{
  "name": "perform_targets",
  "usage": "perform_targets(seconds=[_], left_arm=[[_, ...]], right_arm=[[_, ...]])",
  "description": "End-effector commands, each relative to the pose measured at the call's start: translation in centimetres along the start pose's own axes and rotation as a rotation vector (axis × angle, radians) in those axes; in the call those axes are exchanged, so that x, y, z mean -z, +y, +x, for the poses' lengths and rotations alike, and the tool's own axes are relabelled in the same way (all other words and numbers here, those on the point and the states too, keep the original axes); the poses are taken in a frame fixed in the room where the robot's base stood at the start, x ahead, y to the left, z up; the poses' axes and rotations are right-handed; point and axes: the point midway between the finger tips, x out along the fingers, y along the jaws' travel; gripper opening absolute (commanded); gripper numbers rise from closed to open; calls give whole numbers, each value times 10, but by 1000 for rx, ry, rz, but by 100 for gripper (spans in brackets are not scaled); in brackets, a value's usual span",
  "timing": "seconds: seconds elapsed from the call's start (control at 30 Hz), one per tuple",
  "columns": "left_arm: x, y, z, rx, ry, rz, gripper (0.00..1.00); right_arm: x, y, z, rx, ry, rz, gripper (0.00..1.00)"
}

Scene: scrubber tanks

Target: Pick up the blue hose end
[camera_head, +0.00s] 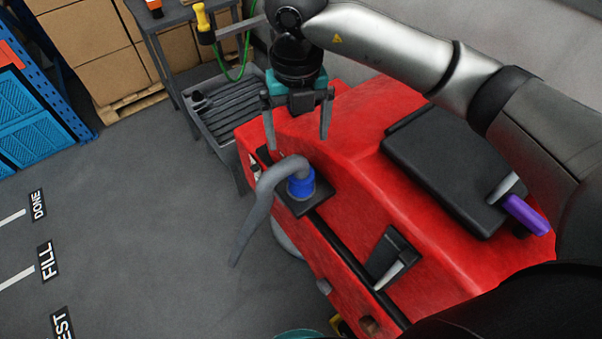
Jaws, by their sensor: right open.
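The blue hose end (301,184) is a short blue collar standing on a black plate on top of the red scrubber (345,215). A grey hose (265,190) arches out of its top and hangs down over the machine's left side. My right gripper (297,143) is open and empty, fingers pointing down, above and beyond the blue collar in the picture. Its fingers look spread on either side of the hose's line and apart from it. My left gripper is not seen.
A black pad (445,165) and a purple-handled lever (524,214) are on the machine's right. A black-and-grey lever (391,262) is nearer. A grey tray (235,110) and cardboard boxes (95,50) stand behind. The floor at left is clear.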

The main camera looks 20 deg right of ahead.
Motion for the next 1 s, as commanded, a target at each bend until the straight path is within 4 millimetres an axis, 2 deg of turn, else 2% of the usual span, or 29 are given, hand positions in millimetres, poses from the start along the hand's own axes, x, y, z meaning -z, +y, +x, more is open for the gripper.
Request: perform_targets(seconds=[0.1, 0.3, 0.53, 0.8, 1.0], left_arm=[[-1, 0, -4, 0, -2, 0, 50], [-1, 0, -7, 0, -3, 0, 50], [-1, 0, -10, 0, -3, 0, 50], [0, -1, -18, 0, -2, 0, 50], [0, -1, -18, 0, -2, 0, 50]], right_arm=[[2, 0, 27, 0, 5, 0, 98], [1, 0, 58, -2, 3, -2, 98], [4, -1, 73, -3, 3, -3, 98], [9, -3, 111, -4, 3, -2, 98], [8, -3, 118, -4, 0, -4, 98]])
